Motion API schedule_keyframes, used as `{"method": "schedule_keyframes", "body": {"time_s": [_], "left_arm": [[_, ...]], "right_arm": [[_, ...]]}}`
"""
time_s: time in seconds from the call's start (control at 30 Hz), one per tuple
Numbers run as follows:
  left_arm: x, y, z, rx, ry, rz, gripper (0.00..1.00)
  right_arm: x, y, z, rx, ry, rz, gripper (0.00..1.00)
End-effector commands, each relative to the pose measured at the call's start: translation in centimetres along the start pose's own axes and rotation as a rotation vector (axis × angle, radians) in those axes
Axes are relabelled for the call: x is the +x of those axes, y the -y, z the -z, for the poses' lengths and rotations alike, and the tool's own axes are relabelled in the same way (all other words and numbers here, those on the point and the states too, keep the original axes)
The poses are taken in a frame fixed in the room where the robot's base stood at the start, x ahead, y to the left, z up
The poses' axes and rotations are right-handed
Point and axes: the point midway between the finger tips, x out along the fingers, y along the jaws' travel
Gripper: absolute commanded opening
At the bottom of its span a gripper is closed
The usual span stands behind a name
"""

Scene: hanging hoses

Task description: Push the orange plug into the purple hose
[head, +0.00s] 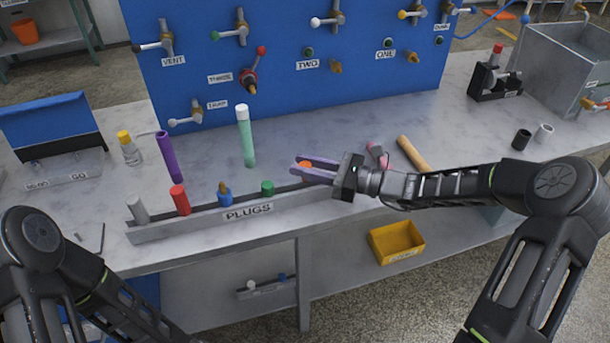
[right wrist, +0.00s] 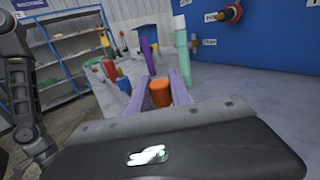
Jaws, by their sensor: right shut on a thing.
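The orange plug (head: 304,164) is at the right end of the plug rack in the head view, and it shows large in the right wrist view (right wrist: 160,93). My right gripper (head: 303,166) is shut on it, one lilac finger on each side. The fingers hide its lower part, so I cannot tell whether it still sits in the rack. The purple hose (head: 169,158) stands nearly upright, tilted a little, behind the rack at the left. It also shows beyond the plug in the right wrist view (right wrist: 147,55). My left gripper is out of view.
The rack labelled PLUGS (head: 200,229) holds grey, red, blue and green plugs. A green hose with a white top (head: 245,140) stands between the purple hose and my right gripper. A blue valve panel (head: 290,70) rises behind.

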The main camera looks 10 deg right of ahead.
Motion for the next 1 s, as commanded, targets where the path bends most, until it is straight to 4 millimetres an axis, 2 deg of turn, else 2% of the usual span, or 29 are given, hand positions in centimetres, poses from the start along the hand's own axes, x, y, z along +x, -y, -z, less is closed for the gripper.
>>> {"method": "schedule_keyframes", "body": {"time_s": [0.2,0.33,1.0], "left_arm": [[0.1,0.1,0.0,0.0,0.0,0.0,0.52],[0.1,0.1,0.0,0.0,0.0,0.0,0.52],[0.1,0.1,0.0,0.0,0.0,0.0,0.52]], "right_arm": [[0.1,-0.1,-4.4,-0.004,0.0,-0.001,0.0],[0.0,0.0,-5.9,-0.003,0.0,-0.001,0.0],[0.0,0.0,-6.4,0.0,0.0,-0.001,0.0]]}}
